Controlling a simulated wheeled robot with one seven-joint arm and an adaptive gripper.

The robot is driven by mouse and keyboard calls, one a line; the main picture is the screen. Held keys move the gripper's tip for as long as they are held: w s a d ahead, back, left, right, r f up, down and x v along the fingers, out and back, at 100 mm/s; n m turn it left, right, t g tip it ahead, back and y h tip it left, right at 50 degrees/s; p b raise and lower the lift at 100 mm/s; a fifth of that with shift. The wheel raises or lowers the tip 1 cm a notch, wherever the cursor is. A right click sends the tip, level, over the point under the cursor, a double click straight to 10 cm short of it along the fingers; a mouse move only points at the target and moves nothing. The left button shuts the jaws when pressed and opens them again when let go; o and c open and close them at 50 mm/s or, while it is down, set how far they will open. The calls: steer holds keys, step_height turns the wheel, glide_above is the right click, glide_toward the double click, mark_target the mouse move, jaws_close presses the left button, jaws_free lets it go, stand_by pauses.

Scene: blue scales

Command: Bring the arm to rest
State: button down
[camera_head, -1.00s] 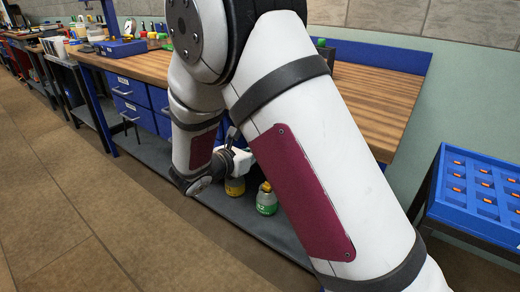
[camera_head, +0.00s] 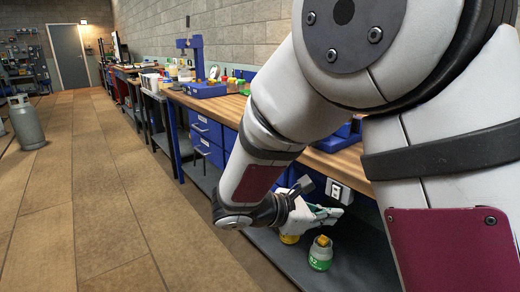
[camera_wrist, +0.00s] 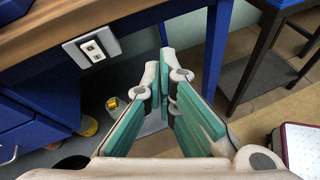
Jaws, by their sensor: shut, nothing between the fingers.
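My arm fills the right side of the head view, bent, with its forearm slanting down to the wrist. My gripper (camera_head: 335,214) is low in front of the workbench, below the tabletop's level, pointing right. In the wrist view its two teal-padded fingers (camera_wrist: 168,66) converge at the tips, shut and empty. The fingers are clear of the bench leg and the socket behind them. The upper arm's right part is cut off by the picture edge.
The wooden-topped workbench (camera_head: 340,166) has blue drawers (camera_head: 206,138) and a white socket (camera_wrist: 91,47). A green-and-white bottle (camera_head: 320,254) and a yellow container (camera_head: 289,239) stand on its lower shelf. A gas cylinder (camera_head: 27,123) stands far left.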

steer(key=s+d+r+m+g+y, duration=0.35)
steer(key=s+m, duration=0.25)
steer(key=s, duration=0.4)
steer(key=s+d+r+m+g+y, duration=0.25)
steer(key=s+d+m, duration=0.3)
steer(key=s, duration=0.35)
steer(key=s+a+m+t+y, duration=0.1)
steer(key=s+a+m+y, duration=0.25)
steer(key=s, duration=0.35)
steer(key=s+a+m+t+y, duration=0.1)
steer(key=s+a+m+y, duration=0.2)
steer(key=s+m, duration=0.25)
step_height(320, 180, up, 24)
steer(key=t+p, duration=0.3)
steer(key=p, duration=1.9)
steer(key=shift+s+a+n+p, duration=0.3)
steer(key=shift+s+n, duration=0.05)
steer(key=shift+s, duration=0.1)
steer(key=c, duration=2.4)
jaws_free()
